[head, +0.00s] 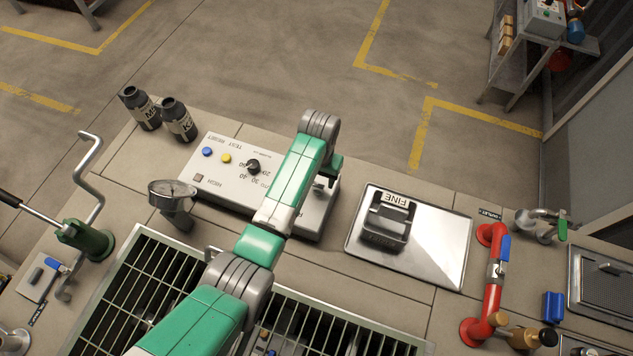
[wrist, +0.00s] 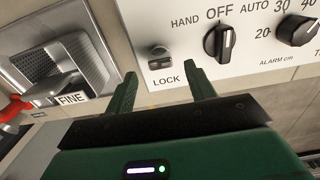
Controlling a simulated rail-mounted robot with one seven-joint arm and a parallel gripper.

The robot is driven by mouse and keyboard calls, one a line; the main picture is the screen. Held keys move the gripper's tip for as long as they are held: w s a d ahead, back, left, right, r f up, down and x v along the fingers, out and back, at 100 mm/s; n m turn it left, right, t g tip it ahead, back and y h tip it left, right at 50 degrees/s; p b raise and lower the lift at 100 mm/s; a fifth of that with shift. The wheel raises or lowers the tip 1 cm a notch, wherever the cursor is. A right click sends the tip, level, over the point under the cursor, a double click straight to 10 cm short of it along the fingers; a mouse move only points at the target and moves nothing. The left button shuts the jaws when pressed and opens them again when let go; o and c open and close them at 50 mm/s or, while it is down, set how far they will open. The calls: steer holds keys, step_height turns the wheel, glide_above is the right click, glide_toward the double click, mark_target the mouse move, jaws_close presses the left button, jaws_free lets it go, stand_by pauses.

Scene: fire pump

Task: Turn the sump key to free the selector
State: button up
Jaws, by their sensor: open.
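The sump control panel (head: 228,190) is a pale box on the bench, partly hidden by my arm in the head view. In the wrist view, its small dark key (wrist: 160,57) stands above the LOCK label. The black selector knob (wrist: 219,42), right of the key, has its pointer near OFF, under HAND, OFF and AUTO. My gripper (wrist: 162,86) is open and empty. Its two green fingers frame the LOCK area in the picture, with the key just beyond and between the tips. No contact with the key shows. In the head view my gripper (head: 329,172) is over the panel's right end.
An alarm knob (wrist: 297,29) is right of the selector. A grey block marked FINE (head: 389,220) stands on a metal plate (head: 440,245) right of the panel. A gauge (head: 173,192) and two dark bottles (head: 160,113) are left. Red piping (head: 490,287) is at right.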

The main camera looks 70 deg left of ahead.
mark_target(318, 185)
steer(key=shift+f, duration=1.95)
steer(key=c, duration=1)
